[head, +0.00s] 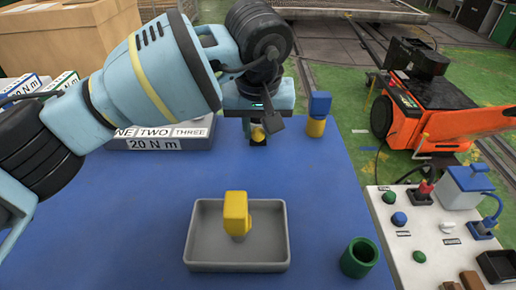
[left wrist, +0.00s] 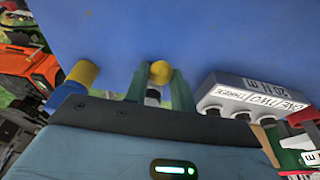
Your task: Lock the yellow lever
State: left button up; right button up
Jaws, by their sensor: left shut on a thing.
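A yellow block-shaped piece (head: 236,212) stands upright in a grey tray (head: 190,240) on the table. A blue-and-yellow piece (head: 318,115) stands to the right of the gripper, apart from it. I cannot make out for certain which part is the yellow lever. My right gripper is not in view.
The rack (head: 165,143) reads ONE, TWO, THREE and 20 N m. A green cup (head: 359,258) stands at the table's front right. A white control panel (head: 425,238) with levers and buttons is at the right, below an orange machine (head: 440,118). The table's left front is clear.

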pick_arm(q)
jog(key=shift+w+r, duration=0.1)
jog(key=shift+w+r+p, duration=0.5)
jog(key=shift+w, duration=0.05)
jog(key=shift+w+r, duration=0.2)
jog(key=shift+w+r+p, duration=0.2)
jog(key=shift+w+p, duration=0.25)
jog(key=shift+w, duration=0.05)
jog(key=shift+w+r, duration=0.1)
jog(key=shift+w, duration=0.05)
dwell(0.3)
jog(key=shift+w+r+p, duration=0.15)
jog(key=shift+w+p, duration=0.15)
jog(key=shift+w, duration=0.3)
